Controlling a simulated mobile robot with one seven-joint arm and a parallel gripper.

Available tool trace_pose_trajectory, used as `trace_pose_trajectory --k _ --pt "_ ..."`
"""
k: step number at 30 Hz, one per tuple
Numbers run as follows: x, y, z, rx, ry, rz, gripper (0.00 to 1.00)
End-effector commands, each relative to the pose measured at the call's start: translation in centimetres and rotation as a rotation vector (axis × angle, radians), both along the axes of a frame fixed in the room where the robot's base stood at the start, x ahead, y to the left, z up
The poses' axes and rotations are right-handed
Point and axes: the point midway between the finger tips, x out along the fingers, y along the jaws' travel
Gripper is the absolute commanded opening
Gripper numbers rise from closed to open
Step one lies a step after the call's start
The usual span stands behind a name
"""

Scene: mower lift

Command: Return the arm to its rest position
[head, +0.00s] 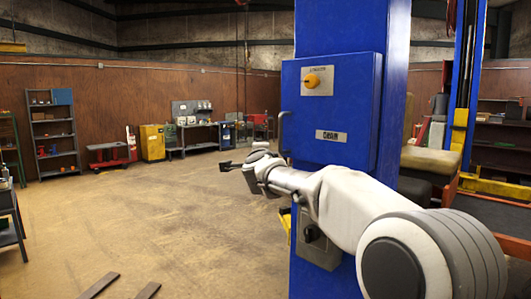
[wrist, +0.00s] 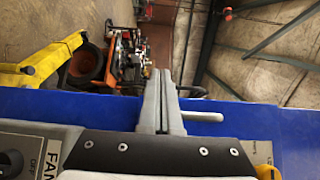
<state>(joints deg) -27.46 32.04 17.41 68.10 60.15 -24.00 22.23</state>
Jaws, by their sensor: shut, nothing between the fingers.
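My arm reaches from the lower right of the head view, past the front of a blue column (head: 340,25) with a blue control box (head: 335,112) on it. My gripper (head: 222,166) is at the arm's far end, left of the column, over open floor. In the wrist view the two grey fingers of my gripper (wrist: 160,75) lie side by side, shut and empty. The blue box or column surface (wrist: 100,103) fills a band behind them. A pale rod (wrist: 200,117) shows just right of the fingers; I cannot tell whether they touch.
The box has a yellow knob (head: 312,80) and a side handle (head: 283,132). A grey switch box (head: 318,238) sits below, close to my arm. A lift post (head: 465,80) stands right. The floor (head: 190,220) at left is mostly clear, with two dark strips (head: 98,286) in front.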

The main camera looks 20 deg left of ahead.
Motion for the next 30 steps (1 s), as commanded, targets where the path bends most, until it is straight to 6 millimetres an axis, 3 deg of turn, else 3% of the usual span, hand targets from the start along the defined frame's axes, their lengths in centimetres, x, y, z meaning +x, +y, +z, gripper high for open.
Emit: trace_pose_trajectory --k 3,9,20,26,30 --pt "-3.1 1.6 -0.1 0.000 -0.001 0.009 0.00" --pt "-6.2 3.1 -0.1 0.001 0.000 0.007 0.00" --pt "-7.8 3.6 0.1 -0.006 -0.004 0.008 0.00" --pt "-9.0 0.5 2.1 -0.147 -0.075 0.072 0.00" --pt "-11.1 -4.0 2.7 -0.367 -0.133 0.150 0.00"
